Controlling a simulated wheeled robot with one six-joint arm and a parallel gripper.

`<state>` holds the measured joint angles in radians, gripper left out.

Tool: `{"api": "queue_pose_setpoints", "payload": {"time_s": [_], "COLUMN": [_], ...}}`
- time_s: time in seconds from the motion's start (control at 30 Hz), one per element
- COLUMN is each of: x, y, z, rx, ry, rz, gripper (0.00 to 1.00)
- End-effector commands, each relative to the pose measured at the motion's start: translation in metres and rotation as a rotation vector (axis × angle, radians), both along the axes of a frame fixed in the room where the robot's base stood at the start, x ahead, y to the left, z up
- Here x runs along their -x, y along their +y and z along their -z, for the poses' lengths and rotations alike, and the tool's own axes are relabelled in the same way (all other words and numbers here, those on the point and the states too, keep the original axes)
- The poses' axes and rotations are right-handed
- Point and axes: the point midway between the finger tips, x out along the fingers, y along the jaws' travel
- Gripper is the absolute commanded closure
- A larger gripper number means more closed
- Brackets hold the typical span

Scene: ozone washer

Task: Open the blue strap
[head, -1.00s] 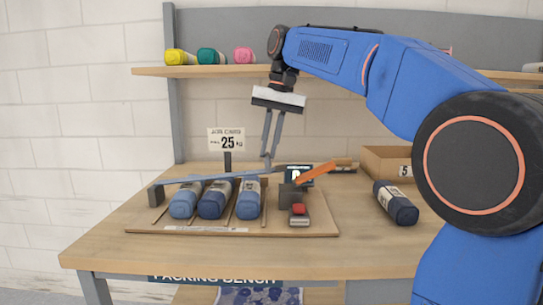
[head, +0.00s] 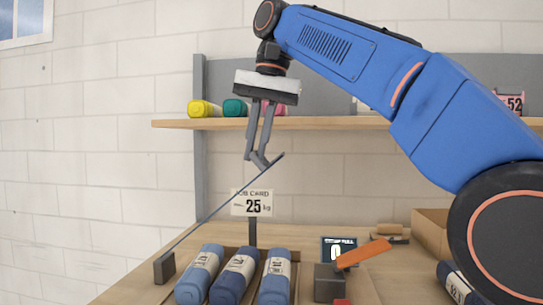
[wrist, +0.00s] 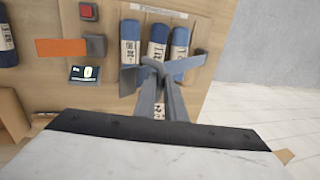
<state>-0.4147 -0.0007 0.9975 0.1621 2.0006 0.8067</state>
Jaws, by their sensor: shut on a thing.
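The blue strap (head: 222,202) slants upward from its dark anchor block (head: 164,268) at the left of the board. Its raised end is between the fingertips of my gripper (head: 256,157), which is shut on it well above the board. In the wrist view my gripper's fingertips (wrist: 156,72) meet over the rolls, and the fingers partly hide the strap and the rolls. A dark block (head: 328,283) with an orange lever (head: 363,252) stands right of the rolls, apart from the strap.
A job card sign (head: 252,203) stands behind the rolls. A small display (head: 338,250) and a red button (wrist: 86,11) are near the lever. A dark roll (head: 456,284) and a cardboard box (head: 432,232) are at right. A shelf (head: 350,124) crosses behind my gripper.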

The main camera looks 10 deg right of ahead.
Motion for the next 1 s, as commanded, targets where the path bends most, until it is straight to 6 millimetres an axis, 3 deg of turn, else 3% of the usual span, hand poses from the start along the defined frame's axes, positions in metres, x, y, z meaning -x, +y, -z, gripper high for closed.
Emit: {"api": "queue_pose_setpoints", "payload": {"time_s": [0.1, 0.57, 0.6, 0.67, 1.0], "x": [-0.0037, -0.0037, -0.0037, -0.0034, -0.0011], "y": [0.0103, 0.0118, 0.0118, 0.0112, 0.0087], "z": [0.0027, 0.0016, 0.0015, 0.001, -0.002], "rx": [0.0, 0.001, 0.001, 0.001, 0.001], "ry": [0.009, 0.009, 0.009, 0.008, 0.003], "rz": [-0.006, -0.003, -0.003, -0.003, -0.001], "gripper": [1.0, 1.0, 0.8, 0.71, 0.71]}}
